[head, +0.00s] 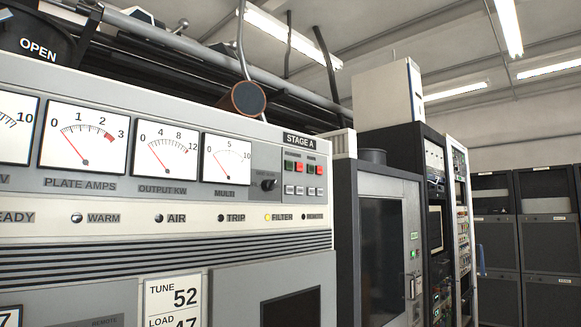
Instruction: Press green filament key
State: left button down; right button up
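The grey STAGE A cabinet (170,205) fills the left half of the head view. At its upper right, under the "STAGE A" plate (299,140), is a small key panel. It has a green key (289,166) beside a red key (299,167), then another green key (311,169) beside another red key (320,170). The small labels above these pairs are too blurred to tell which one reads filament. Several grey keys (300,190) sit below them. A black knob (269,185) is just left. Neither gripper is in view.
Analog meters (83,138) line the cabinet left of the keys. A dark-windowed cabinet (382,240) stands to the right, with more racks (550,235) behind. Pipes run above.

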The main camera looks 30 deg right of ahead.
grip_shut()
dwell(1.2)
